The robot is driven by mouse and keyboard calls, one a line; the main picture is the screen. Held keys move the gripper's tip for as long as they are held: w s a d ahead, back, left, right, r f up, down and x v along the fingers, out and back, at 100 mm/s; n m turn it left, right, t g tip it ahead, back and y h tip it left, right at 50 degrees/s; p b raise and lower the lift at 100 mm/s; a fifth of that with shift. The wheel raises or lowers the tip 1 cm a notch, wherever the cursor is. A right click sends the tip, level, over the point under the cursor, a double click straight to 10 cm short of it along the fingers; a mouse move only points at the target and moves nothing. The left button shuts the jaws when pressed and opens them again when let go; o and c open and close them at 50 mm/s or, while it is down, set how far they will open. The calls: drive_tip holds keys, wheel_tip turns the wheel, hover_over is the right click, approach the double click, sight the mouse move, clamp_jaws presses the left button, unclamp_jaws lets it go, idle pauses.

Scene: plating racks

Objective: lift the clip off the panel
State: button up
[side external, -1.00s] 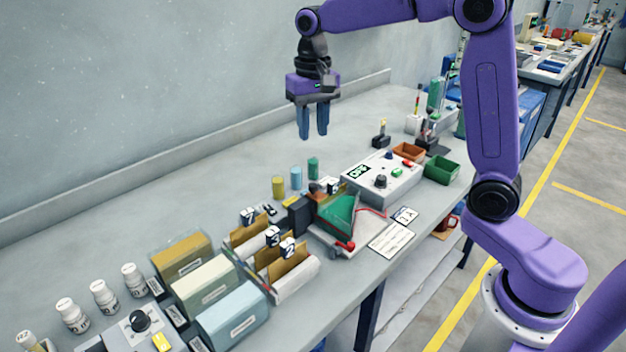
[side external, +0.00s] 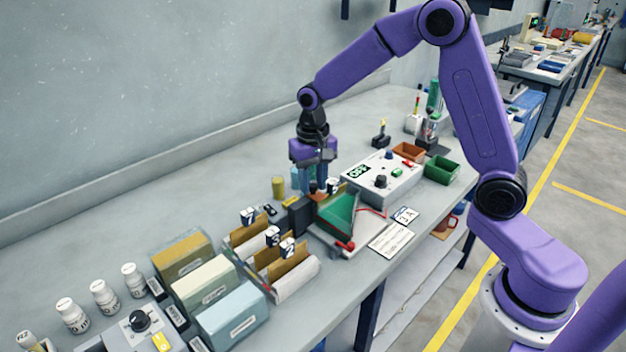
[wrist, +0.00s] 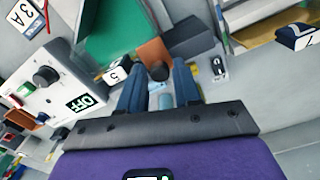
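The clip, a small black rounded piece (wrist: 159,71), sits at the edge of a copper-brown panel (wrist: 153,50) by the green-filled cell (wrist: 112,30). In the side view the cell (side external: 338,215) stands on a white tray, and the clip (side external: 315,188) is a small dark spot mostly hidden by my fingers. My gripper (wrist: 159,76) points down with its blue fingers apart, one on each side of the clip. In the side view my gripper (side external: 317,185) is low behind the cell. Whether the fingers touch the clip cannot be told.
A power box reading OFF (side external: 385,178) stands right of my gripper. A dark block (side external: 299,215) is close to its left. Numbered card holders (side external: 270,250) and boxes lie further left. The bench towards the wall is clear.

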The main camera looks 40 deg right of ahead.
sight(301, 202)
clamp_jaws()
drive_tip(key=shift+a, duration=2)
unclamp_jaws()
drive_tip(key=shift+r, duration=0.1)
wheel_tip(301, 202, up, 17)
drive_tip(key=shift+r, duration=0.15)
